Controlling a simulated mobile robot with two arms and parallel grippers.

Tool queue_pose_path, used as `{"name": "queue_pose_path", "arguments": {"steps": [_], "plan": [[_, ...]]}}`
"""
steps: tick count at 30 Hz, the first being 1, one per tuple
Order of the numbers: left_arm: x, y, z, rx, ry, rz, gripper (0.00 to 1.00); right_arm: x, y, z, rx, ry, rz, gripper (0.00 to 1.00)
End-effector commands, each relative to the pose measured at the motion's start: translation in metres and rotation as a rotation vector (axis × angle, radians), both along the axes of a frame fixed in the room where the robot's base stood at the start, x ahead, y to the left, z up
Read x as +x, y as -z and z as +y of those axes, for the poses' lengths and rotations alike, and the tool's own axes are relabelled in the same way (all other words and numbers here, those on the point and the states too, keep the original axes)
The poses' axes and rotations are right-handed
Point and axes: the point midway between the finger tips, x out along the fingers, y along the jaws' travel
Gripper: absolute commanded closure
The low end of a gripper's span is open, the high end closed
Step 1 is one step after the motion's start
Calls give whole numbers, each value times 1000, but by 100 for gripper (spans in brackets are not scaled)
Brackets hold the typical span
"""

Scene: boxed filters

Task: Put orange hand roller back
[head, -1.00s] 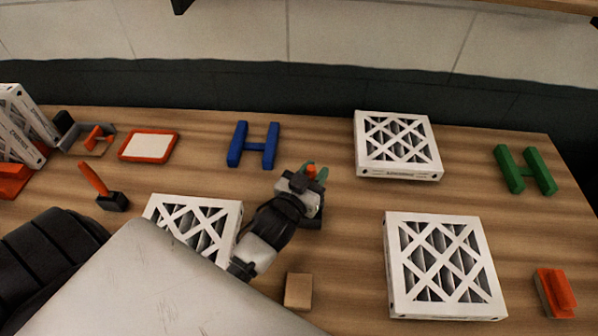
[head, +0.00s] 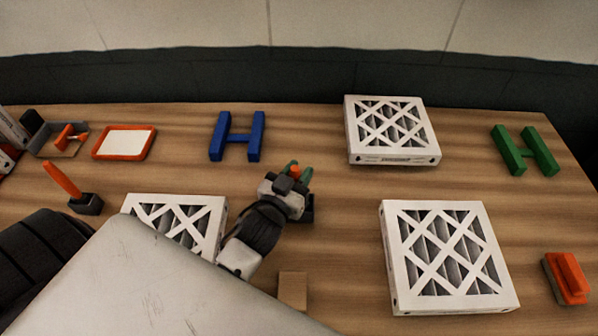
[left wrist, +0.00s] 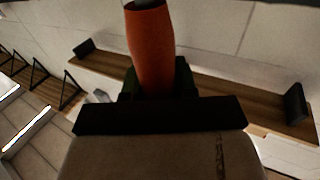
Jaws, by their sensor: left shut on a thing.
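My left gripper (head: 293,172) is above the middle of the table, to the right of the near-left boxed filter. It is shut on an orange handle (left wrist: 152,48), which I take for the hand roller's; in the head view only a small orange part shows between the green fingertips. The roller's working end cannot be made out clearly. A black block (head: 88,204) with an upright orange handle stands at the left. A grey tray (head: 75,150) with a small orange-handled thing is at the back left. My right gripper is not in view.
White boxed filters lie at near left (head: 180,215), back right (head: 390,150) and front right (head: 450,290).

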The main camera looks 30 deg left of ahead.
Motion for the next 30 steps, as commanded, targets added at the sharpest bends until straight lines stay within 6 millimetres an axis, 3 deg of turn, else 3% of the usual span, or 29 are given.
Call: {"name": "queue_pose_path", "arguments": {"steps": [3,4,8,19,23,30], "plan": [[0,5,0,-1,0,0,96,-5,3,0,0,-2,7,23],[0,4,0,0,0,0,68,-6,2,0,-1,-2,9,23],[0,3,0,0,0,0,48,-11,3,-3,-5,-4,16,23],[-1,-2,0,0,0,1,47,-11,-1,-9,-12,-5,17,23],[-19,4,0,-1,0,4,47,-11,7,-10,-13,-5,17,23],[-68,5,2,-2,-1,5,47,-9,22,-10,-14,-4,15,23]]}}
